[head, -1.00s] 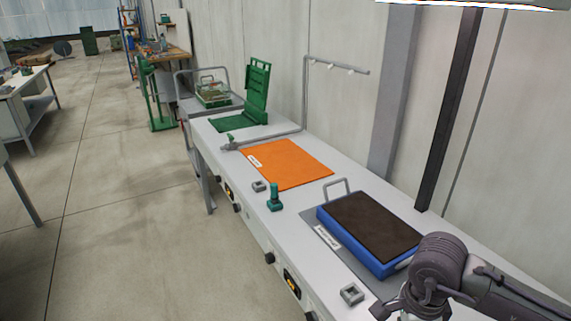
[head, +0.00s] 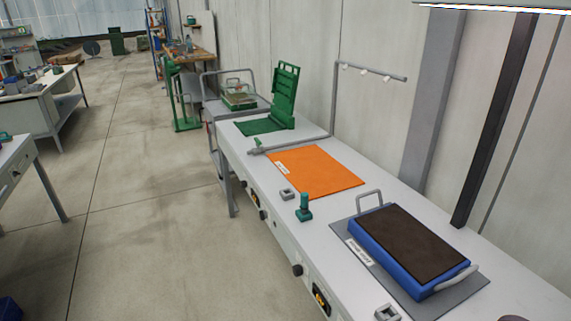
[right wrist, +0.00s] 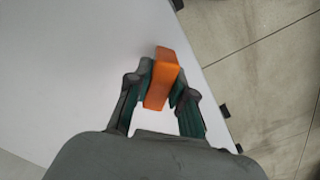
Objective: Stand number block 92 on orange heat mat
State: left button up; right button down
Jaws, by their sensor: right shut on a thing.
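The orange heat mat (head: 316,171) lies flat on the light bench, with a small white label at its left edge, and nothing stands on it. My right gripper (right wrist: 160,86) is shut on an orange block (right wrist: 164,66) in the right wrist view. No number can be read on the block, so I cannot tell that it is 92. The block is above or near a pale surface with an edge and floor to its right. The head view shows neither gripper.
A blue tray with dark filling (head: 412,243) sits on a grey mat nearer on the bench (head: 498,299). A green rack (head: 285,95) and a grey pipe stand (head: 334,100) are behind the orange mat.

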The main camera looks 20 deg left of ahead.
aim_at(291, 163)
jog(key=i+j+u, duration=0.3)
jog(key=j+u, duration=0.2)
jog(key=i+j+u, duration=0.65)
jog(key=i+u, duration=0.3)
jog(key=i+j+z, duration=0.1)
jog(key=i+z, duration=0.15)
jog(key=i, duration=0.35)
jog(key=i+j+z, duration=0.3)
jog(key=i, duration=0.25)
jog(key=i+z, duration=0.25)
jog(key=z, duration=0.15)
jog(key=i+z, duration=0.35)
jog(key=i+j+z, duration=0.1)
jog(key=z, duration=0.3)
jog(key=i, duration=0.05)
